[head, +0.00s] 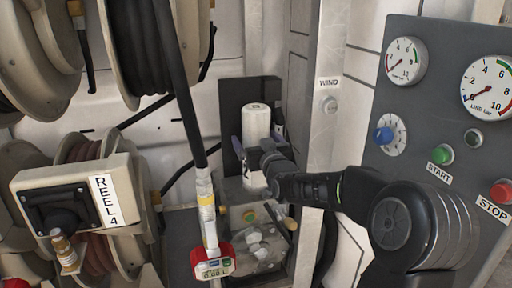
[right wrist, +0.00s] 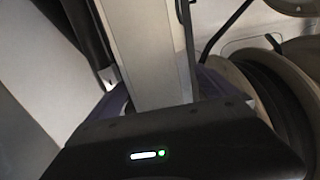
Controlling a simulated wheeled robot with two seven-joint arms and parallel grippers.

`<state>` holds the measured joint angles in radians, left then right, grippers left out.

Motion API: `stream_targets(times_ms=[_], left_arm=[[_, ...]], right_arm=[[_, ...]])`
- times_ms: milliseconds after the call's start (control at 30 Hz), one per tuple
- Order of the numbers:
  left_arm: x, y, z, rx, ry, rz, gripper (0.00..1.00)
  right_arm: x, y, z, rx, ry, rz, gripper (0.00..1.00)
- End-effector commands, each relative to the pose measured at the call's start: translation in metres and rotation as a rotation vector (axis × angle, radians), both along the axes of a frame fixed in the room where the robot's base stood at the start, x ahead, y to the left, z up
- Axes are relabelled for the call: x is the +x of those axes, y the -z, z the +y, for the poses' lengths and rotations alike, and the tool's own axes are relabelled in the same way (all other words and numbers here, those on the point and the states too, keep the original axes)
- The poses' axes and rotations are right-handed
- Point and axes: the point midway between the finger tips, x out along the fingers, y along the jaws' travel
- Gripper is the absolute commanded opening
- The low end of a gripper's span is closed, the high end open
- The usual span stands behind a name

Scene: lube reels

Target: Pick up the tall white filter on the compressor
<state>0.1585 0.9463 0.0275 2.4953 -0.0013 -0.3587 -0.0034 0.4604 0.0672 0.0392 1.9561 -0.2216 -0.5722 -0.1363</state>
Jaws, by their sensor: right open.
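The tall white filter (head: 256,122) stands upright on the compressor (head: 240,215) in the middle of the head view, in front of a dark panel. My right gripper (head: 256,142) reaches in from the right at the filter's mid-height. Its jaws are open, with one finger showing at the filter's left side and the other near its right side. The gripper hides part of the filter's middle. In the right wrist view a pale upright shape (right wrist: 148,50) stands between the two purplish fingers (right wrist: 160,95); whether they touch it I cannot tell. My left gripper is not in view.
A black hose with a red-collared digital meter (head: 213,262) hangs just left of the compressor. Hose reels (head: 70,170) fill the left side. A grey gauge panel (head: 440,130) with buttons stands at right, and a pale post (head: 325,120) rises behind the arm.

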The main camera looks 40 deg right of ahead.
Motion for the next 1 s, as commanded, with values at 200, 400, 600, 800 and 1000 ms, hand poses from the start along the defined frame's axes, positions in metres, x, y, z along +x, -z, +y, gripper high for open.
stream_targets(times_ms=[200, 400, 600, 800, 1000], left_arm=[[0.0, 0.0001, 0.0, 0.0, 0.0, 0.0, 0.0], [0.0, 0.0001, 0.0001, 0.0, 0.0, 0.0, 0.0], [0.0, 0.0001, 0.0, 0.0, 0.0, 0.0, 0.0], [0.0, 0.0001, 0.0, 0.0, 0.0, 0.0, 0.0], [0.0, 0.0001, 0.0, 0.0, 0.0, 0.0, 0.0]], right_arm=[[0.0001, -0.0002, -0.0003, 0.0, 0.0, 0.0, 0.96], [-0.0001, -0.0001, -0.0002, 0.0, 0.0, 0.0, 0.96], [-0.0001, -0.0001, -0.0001, 0.0, 0.0, 0.0, 0.93], [-0.0001, -0.0001, -0.0001, 0.0, 0.0, 0.0, 0.77], [-0.0001, -0.0001, -0.0001, 0.0, 0.0, 0.0, 0.6]])
